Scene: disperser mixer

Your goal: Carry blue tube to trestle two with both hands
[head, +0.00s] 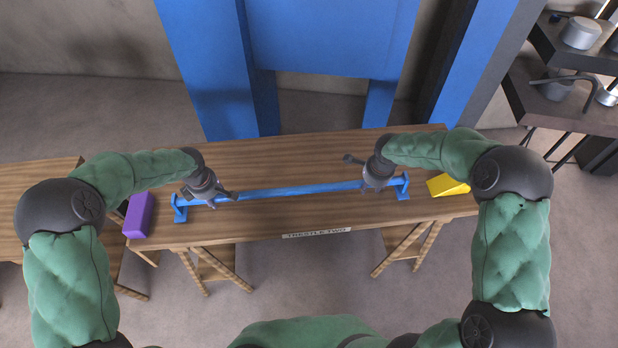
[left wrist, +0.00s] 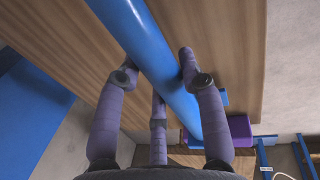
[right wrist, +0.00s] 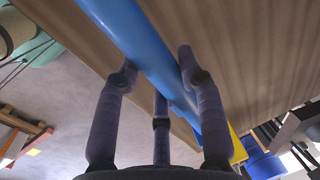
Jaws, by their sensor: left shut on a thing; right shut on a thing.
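The long blue tube (head: 290,191) lies across above the wooden table labelled TRESTLE TWO (head: 316,233). Its ends are at two small blue stands, one at the left (head: 180,208) and one at the right (head: 402,186); I cannot tell whether it rests in them. My left gripper (head: 208,196) is shut on the tube near its left end. In the left wrist view the fingers straddle the tube (left wrist: 150,50). My right gripper (head: 364,175) is shut on the tube near its right end. In the right wrist view the fingers also straddle the tube (right wrist: 140,45).
A purple block (head: 139,215) sits by the table's left end and a yellow wedge (head: 446,186) at its right end. Another wooden table (head: 35,185) stands at the left. A large blue frame (head: 330,40) rises behind. Dark shelves with metal pots (head: 580,32) stand at the right.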

